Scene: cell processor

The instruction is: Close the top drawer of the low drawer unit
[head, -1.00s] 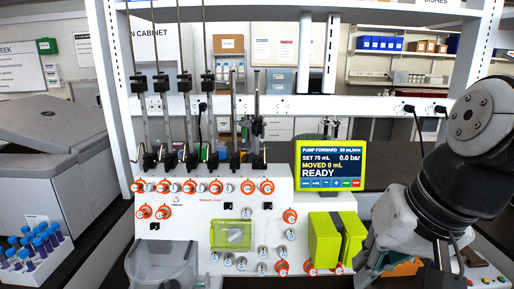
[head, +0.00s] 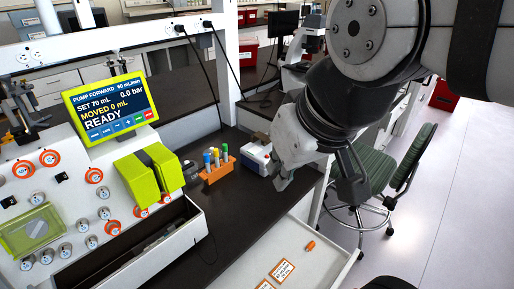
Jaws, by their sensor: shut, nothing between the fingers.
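A white open drawer (head: 335,268) shows at the bottom right of the head view, pulled out beyond the front edge of the dark bench. Its inside is pale, with orange-edged labels (head: 283,270) and a small orange piece in it. Its front and the rest of the low drawer unit are cut off or hidden. My gripper (head: 283,183) is shut and empty. It points down near the bench's right front part, above and behind the drawer in the picture, with no contact visible.
The cell processor (head: 80,190) stands at left, with a white open-topped bin (head: 185,238) at its front. An orange tube rack (head: 217,172) and a white box (head: 257,157) stand on the bench. A green chair (head: 385,165) stands at right.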

